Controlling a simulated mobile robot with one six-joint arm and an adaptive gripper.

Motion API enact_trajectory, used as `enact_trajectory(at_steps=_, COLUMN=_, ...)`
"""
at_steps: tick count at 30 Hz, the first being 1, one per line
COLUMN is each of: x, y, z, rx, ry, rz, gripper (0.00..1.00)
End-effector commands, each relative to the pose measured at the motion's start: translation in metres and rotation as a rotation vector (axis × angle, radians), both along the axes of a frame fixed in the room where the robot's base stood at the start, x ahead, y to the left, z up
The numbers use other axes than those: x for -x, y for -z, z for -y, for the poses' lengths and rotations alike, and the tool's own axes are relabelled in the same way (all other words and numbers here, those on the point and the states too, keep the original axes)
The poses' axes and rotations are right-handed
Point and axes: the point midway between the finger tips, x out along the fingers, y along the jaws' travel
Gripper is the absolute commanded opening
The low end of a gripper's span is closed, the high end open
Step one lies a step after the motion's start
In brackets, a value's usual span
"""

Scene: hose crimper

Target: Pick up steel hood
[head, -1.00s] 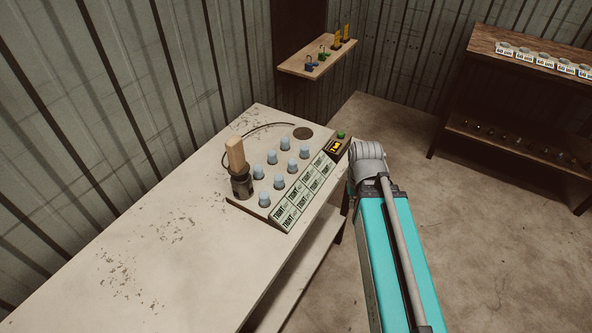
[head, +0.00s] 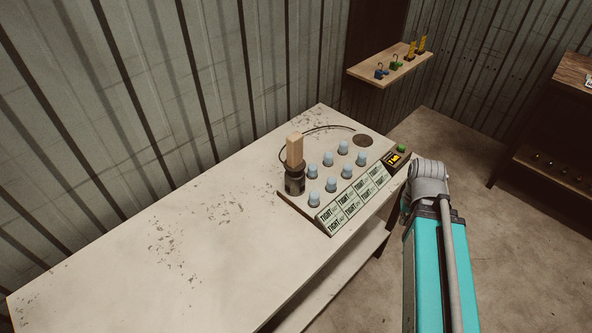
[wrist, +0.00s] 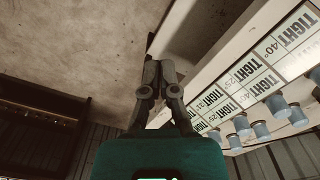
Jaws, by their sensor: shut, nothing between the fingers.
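I cannot pick out a thing that is clearly the steel hood. A dark metal cylinder (head: 295,184) with a wooden block (head: 295,150) upright on top stands at the left end of a board on the table. Several pale blue caps (head: 331,184) stand in rows on the board, and some also show at the lower right of the wrist view (wrist: 261,130). My gripper (wrist: 155,64) is shut and empty, beside the board's labelled edge in the wrist view. It is hidden in the head view.
A long white table (head: 200,240) runs along the wall, its near part bare. A wall shelf (head: 390,70) holds small coloured locks. A dark wooden rack (head: 560,150) stands right, with open floor between.

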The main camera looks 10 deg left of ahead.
Motion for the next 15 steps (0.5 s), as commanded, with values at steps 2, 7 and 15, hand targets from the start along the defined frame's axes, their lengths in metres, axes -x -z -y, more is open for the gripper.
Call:
enact_trajectory(at_steps=2, x=0.0, y=0.0, z=0.0, rx=0.0, ry=0.0, rz=0.0, gripper=0.0)
enact_trajectory(at_steps=7, x=0.0, y=0.0, z=0.0, rx=0.0, ry=0.0, rz=0.0, gripper=0.0)
enact_trajectory(at_steps=15, x=-0.0048, y=-0.0081, z=-0.0055, rx=0.0, ry=-0.021, rz=0.0, gripper=0.46)
